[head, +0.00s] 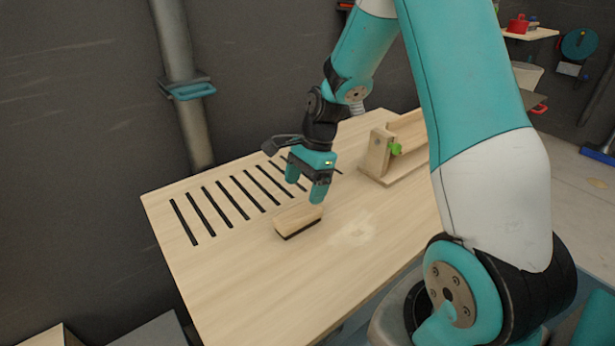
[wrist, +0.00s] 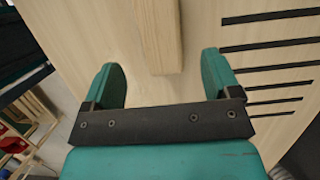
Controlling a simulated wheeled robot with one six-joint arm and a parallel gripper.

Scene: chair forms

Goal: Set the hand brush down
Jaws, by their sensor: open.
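The hand brush (head: 298,218) is a light wooden block with a dark bristle strip underneath. It rests on the wooden bench top (head: 270,290), to the right of the slots. In the wrist view the brush (wrist: 158,35) lies ahead of the fingertips, roughly between their lines. My gripper (head: 306,187) is open, its teal fingers apart and empty. It hangs just above and behind the brush in the head view. In the wrist view the open gripper (wrist: 164,82) shows bench surface between its fingers.
Several dark slots (head: 228,198) run across the bench's left part. A wooden fixture with a green knob (head: 395,149) stands at the back right of the bench. A pale dusty patch (head: 352,233) lies right of the brush. The bench front is clear.

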